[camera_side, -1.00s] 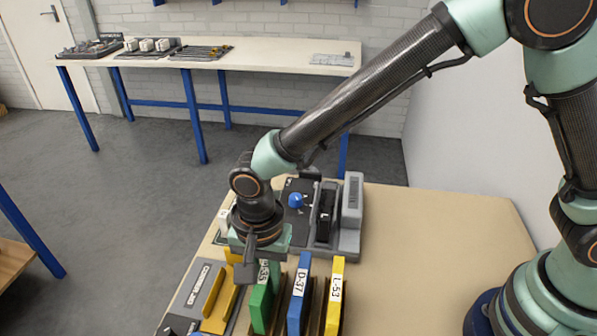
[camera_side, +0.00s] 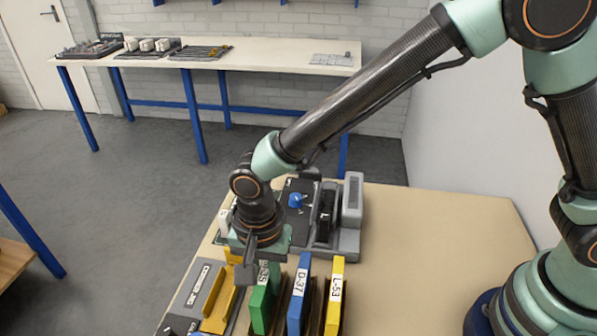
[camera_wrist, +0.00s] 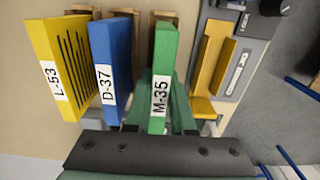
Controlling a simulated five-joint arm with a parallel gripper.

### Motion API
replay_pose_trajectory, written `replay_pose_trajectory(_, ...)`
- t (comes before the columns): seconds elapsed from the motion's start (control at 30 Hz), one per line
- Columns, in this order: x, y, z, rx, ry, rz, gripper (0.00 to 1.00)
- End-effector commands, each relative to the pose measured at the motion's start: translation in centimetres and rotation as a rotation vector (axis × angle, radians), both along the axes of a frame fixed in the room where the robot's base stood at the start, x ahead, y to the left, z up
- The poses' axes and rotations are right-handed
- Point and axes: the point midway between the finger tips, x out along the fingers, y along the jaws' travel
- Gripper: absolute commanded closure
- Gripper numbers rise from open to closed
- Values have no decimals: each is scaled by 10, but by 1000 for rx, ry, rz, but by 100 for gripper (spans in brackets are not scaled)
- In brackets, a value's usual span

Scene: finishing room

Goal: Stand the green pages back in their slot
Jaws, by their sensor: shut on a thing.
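The green pages (camera_side: 261,306), labelled M-35, stand upright at the left end of a row. They also show in the wrist view (camera_wrist: 163,60). My gripper (camera_wrist: 161,112) is shut on them, one finger on each side near the label. In the side view my gripper (camera_side: 262,265) covers their upper part. A wooden slot divider shows beside them. Their lower edge is partly hidden, so I cannot tell whether they are fully seated.
The blue D-37 pages (camera_side: 299,295) and yellow L-53 pages (camera_side: 334,297) stand just to the right in the side view. A yellow holder (camera_side: 219,312) is close on the left. A grey device (camera_side: 348,215) stands behind. The table's right side is clear.

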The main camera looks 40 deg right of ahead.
Motion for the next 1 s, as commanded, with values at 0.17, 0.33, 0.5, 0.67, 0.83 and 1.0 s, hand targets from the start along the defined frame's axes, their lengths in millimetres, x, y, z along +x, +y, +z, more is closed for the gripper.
replay_pose_trajectory(0.17,0,0,0,1,-1,0,100)
replay_pose_trajectory(0.33,0,0,0,1,-1,0,100)
replay_pose_trajectory(0.5,0,0,-2,0,0,0,100)
replay_pose_trajectory(0.67,0,0,-5,0,0,0,100)
replay_pose_trajectory(0.83,0,0,-8,0,0,0,100)
replay_pose_trajectory(1.0,0,0,-11,1,-1,0,100)
